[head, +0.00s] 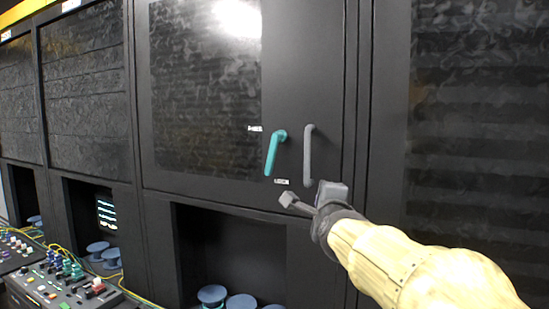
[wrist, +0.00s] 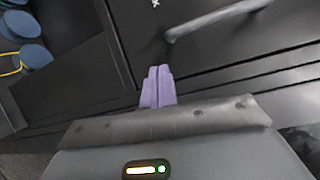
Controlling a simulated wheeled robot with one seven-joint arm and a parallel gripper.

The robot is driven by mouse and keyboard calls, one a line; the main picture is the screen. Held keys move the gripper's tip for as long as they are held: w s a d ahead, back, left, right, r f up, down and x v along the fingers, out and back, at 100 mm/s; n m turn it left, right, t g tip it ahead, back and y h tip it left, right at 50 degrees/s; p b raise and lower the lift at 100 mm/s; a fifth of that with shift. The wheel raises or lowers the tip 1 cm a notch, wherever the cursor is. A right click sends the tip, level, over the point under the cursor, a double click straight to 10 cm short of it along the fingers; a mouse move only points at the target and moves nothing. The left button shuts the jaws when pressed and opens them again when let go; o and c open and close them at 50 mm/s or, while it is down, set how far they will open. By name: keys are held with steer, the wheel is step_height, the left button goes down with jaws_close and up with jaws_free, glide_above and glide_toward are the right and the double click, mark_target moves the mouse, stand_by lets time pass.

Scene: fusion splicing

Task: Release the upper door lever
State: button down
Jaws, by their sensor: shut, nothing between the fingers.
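The teal door lever (head: 274,153) is on the upper black cabinet door (head: 300,60), just left of a grey vertical handle (head: 308,155). It hangs nearly straight down, its lower end tilted slightly left. Small white labels sit left of it and below it. My gripper (head: 287,199) is below and a little right of the lever, apart from it. In the wrist view its two purple fingers (wrist: 158,86) are together with nothing between them. The grey handle (wrist: 215,20) crosses the upper right of the wrist view. The teal lever is not visible in the wrist view.
Below the door is a dark open bay (head: 235,250) with blue spools (head: 211,295) at its bottom. A control panel (head: 75,285) with knobs and yellow cables stands at the lower left. Another dark cabinet panel (head: 480,120) is on the right.

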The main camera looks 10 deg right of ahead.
steer(key=s+a+r+n+t+y+p, duration=0.1)
steer(key=a+r+t+y, duration=0.1)
steer(key=a+r, duration=0.2)
steer(key=shift+s+a+r+t+p, duration=0.15)
steer(key=shift+s+a+t+p, duration=0.2)
steer(key=shift+a, duration=0.2)
steer(key=p, duration=0.6)
glide_toward(274, 154)
steer(key=w+d+f, duration=0.1)
steer(key=w+d, duration=0.3)
steer(key=w+a+p, duration=0.2)
steer(key=a, duration=0.1)
steer(key=shift+w+r, duration=0.15)
steer(key=shift+w, duration=0.25)
steer(key=shift+s, duration=0.1)
steer(key=shift+w, duration=0.2)
